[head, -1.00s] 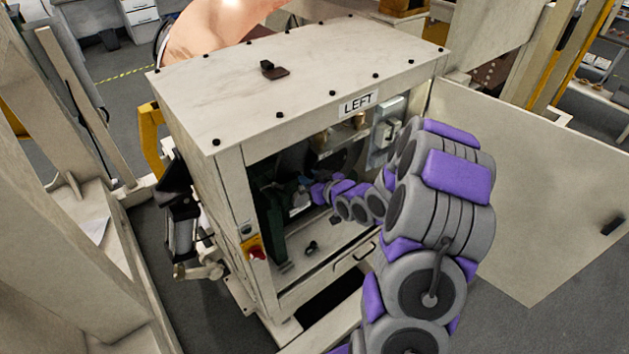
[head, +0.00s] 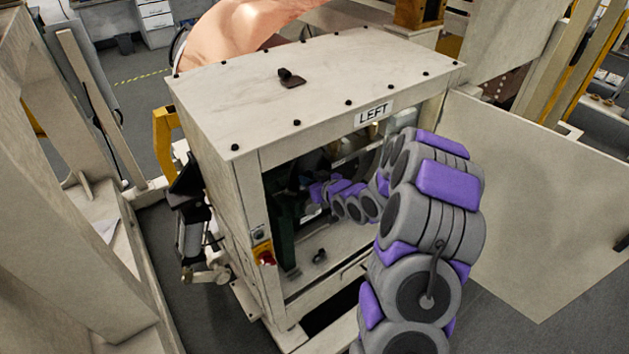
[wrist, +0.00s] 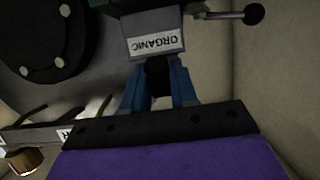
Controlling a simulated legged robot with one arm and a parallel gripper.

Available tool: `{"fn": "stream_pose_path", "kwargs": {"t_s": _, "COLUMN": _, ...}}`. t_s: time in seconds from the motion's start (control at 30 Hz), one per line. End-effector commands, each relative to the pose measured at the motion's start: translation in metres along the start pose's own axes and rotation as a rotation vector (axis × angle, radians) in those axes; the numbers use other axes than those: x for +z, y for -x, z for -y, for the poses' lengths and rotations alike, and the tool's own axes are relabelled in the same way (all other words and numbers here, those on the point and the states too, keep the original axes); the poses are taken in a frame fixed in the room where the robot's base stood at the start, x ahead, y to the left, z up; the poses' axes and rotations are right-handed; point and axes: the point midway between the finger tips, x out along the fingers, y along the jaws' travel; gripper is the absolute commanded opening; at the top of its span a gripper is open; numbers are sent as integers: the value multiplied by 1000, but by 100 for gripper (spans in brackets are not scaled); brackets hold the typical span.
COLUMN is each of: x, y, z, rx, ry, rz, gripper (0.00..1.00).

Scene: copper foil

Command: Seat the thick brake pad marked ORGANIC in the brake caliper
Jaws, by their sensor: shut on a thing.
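The brake pad marked ORGANIC (wrist: 150,22) shows at the top middle of the wrist view as a grey block with an upside-down white label. My gripper (wrist: 158,76) has blue fingers shut on its dark near part. In the head view my gripper is inside the open cabinet, mostly hidden by the arm and shadow. A dark green part, which may be the brake caliper, touches the top edge of the wrist view around the pad. Whether the pad touches it or sits in it I cannot tell.
The cabinet (head: 320,75) marked LEFT encloses my gripper. Its open door panel (head: 545,200) stands to the right. In the wrist view a dark round disc (wrist: 40,38) with bolts is left, a black-knobbed lever (wrist: 253,14) right, and a brass part (wrist: 24,160) lower left.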

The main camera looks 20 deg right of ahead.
Motion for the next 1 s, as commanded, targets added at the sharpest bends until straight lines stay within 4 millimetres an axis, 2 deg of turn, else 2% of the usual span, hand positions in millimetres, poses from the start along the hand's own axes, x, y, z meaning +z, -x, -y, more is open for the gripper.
{"fn": "stream_pose_path", "kwargs": {"t_s": 0.8, "x": -14, "y": -35, "z": -1, "rx": 0, "ry": -1, "rz": -5, "gripper": 0}}
{"fn": "stream_pose_path", "kwargs": {"t_s": 1.0, "x": -12, "y": -34, "z": -1, "rx": 1, "ry": -5, "rz": -4, "gripper": 0}}
